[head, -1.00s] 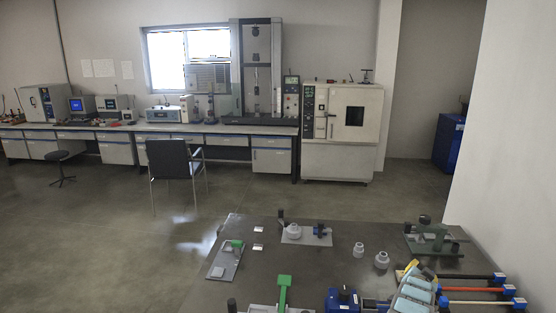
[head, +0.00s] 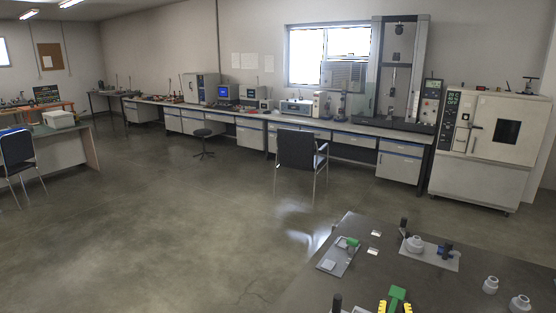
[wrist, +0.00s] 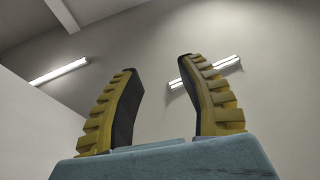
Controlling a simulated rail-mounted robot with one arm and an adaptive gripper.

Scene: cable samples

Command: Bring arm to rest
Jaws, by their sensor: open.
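My gripper (wrist: 158,65) has two yellow-and-black fingers, set wide apart with nothing between them. In the wrist view they point up toward the ceiling and a wall. In the head view only the yellow finger ends of my gripper (head: 395,308) show at the bottom edge. They are in front of a green-topped piece (head: 397,294) on the dark table (head: 345,270). I cannot tell whether they touch it. The rest of my arm is out of the head view.
A chair (head: 299,155) stands by the long bench (head: 345,140). The floor (head: 170,230) at left is open.

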